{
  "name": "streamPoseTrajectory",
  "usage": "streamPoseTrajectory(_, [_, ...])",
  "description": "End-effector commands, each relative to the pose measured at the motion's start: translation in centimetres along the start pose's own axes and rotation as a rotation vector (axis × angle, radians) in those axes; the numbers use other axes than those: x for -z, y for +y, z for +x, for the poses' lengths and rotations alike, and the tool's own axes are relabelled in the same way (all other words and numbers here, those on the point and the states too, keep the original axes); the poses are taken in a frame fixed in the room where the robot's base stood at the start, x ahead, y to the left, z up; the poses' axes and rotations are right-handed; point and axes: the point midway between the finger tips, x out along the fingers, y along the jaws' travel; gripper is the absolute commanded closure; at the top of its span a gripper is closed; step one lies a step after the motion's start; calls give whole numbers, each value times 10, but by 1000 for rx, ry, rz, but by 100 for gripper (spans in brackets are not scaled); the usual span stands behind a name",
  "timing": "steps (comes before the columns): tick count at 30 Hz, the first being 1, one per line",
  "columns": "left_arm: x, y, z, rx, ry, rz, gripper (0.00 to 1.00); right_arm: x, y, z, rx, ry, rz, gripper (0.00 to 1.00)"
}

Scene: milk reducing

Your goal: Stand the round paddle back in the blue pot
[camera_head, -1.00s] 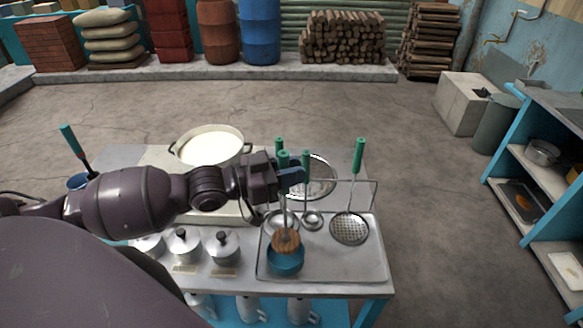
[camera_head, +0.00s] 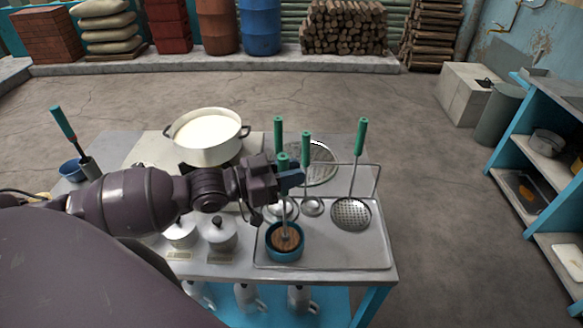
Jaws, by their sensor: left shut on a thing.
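The round paddle has a green handle (camera_head: 283,160), a thin shaft and a brown round head (camera_head: 285,236). It stands about upright, its head within the rim of the blue pot (camera_head: 286,255). Whether the head touches the pot's floor I cannot tell. The pot sits at the left front of a metal tray. My left gripper (camera_head: 289,180) comes in from the left above the pot and is shut on the paddle just below its green grip. The fingers hide part of the shaft. My right gripper is not in view.
On the metal tray (camera_head: 340,250), a skimmer (camera_head: 351,214) and ladles with green handles lean on a rack just behind the pot. A large pot of milk (camera_head: 207,135) stands behind my arm. Lidded pots (camera_head: 218,233) stand left of the tray. The tray's right front is clear.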

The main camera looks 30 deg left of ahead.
Motion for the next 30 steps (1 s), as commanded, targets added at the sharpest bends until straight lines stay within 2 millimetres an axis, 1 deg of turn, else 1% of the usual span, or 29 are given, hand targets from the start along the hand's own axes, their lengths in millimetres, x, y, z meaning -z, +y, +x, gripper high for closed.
streamPoseTrajectory(1, [-3,0,0,0,2,0,100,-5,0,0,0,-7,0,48])
streamPoseTrajectory(5, [-5,0,0,0,2,0,100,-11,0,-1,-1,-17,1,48])
streamPoseTrajectory(13, [-5,0,0,0,2,0,100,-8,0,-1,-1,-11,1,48])
streamPoseTrajectory(14, [-5,0,0,0,2,0,73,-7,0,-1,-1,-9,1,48])
streamPoseTrajectory(18, [-5,0,0,0,2,0,52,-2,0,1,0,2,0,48])
streamPoseTrajectory(19, [-5,0,0,0,2,0,48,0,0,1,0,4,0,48])
streamPoseTrajectory(27, [-6,0,-1,1,-1,-1,48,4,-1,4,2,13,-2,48])
streamPoseTrajectory(30, [-7,0,-4,1,-2,-1,48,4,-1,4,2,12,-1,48])
